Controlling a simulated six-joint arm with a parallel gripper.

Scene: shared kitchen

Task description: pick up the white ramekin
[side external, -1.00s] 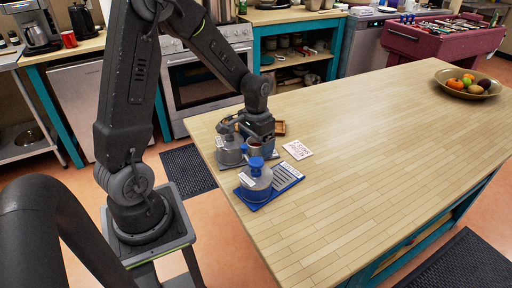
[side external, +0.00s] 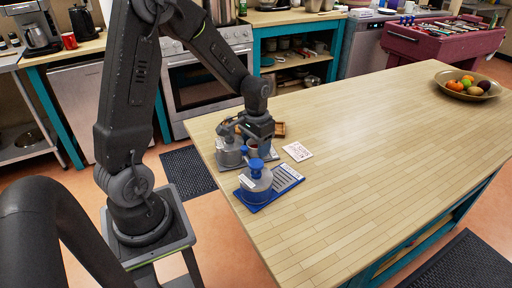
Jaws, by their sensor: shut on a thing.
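My gripper (side external: 258,146) is low over the near left end of the wooden island, between a grey lidded pot and a blue-lidded pot. Its jaws are shut on a small pale cup with brownish contents (side external: 252,149), which looks like the white ramekin. The cup is tiny in this view and partly hidden by the jaws and the blue knob in front. I cannot tell whether its base touches what is below.
The grey pot (side external: 229,157) stands close on the left. A printed card (side external: 297,151) and a small wooden box (side external: 279,129) lie near. The island (side external: 370,140) is clear rightwards to a fruit bowl (side external: 467,93).

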